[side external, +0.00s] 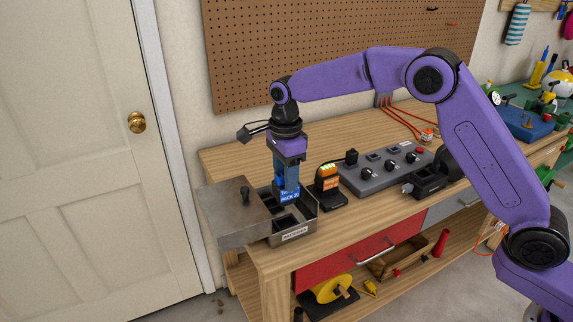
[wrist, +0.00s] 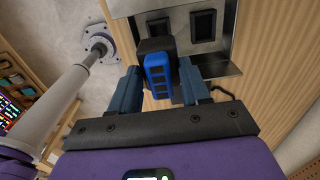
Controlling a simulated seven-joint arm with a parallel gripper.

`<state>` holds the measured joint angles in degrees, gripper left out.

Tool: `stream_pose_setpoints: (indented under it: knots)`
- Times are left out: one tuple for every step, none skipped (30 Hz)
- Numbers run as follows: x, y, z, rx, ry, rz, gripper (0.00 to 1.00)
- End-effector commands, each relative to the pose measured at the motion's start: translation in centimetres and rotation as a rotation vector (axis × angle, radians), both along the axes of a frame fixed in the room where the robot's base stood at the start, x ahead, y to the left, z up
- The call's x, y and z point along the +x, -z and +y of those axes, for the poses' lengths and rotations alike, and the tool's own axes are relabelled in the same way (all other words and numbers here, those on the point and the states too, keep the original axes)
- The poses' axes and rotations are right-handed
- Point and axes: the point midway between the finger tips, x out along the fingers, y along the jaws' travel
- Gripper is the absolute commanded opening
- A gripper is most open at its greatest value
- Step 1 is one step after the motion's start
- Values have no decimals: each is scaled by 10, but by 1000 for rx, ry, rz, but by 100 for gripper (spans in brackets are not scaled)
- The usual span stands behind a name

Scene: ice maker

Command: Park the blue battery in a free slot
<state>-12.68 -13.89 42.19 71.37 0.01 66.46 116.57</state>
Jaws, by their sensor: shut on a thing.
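My gripper (side external: 287,180) points down over the metal battery box (side external: 303,232) and is shut on the blue battery (side external: 290,197). In the wrist view the blue and black battery (wrist: 158,72) sits between my two fingers (wrist: 160,92), with dark slots (wrist: 204,25) just beyond it. In the side view the battery's lower end is at the height of the box's slots, partly hidden by the front wall. I cannot tell whether it is inside a slot. A dark slot at the front of the box looks empty.
A metal lid or plate (side external: 232,212) with a black knob lies left of the box. An orange battery (side external: 328,175) stands on a black base close to its right. Farther right are a grey control panel (side external: 375,178) and a black device (side external: 432,182).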

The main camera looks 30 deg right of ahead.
Motion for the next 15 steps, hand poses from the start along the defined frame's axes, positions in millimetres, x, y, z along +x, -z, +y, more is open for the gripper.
stream_pose_setpoints:
  knots:
    - [0,3,0,0,0,0,4]
    - [0,5,0,0,0,0,4]
    - [0,8,0,-1,1,1,4]
    - [0,10,0,-1,1,1,4]
    - [0,12,0,0,1,1,4]
    - [0,16,0,0,0,0,4]
    - [0,18,0,0,0,1,4]
    - [0,21,0,-1,0,1,4]
    - [0,24,0,0,0,1,4]
    - [0,27,0,0,-1,1,4]
    - [0,29,0,-1,0,1,4]
    - [0,33,0,-1,0,2,4]
    - [0,35,0,0,0,1,4]
    - [0,38,0,0,0,0,4]
    - [0,41,0,0,0,0,4]
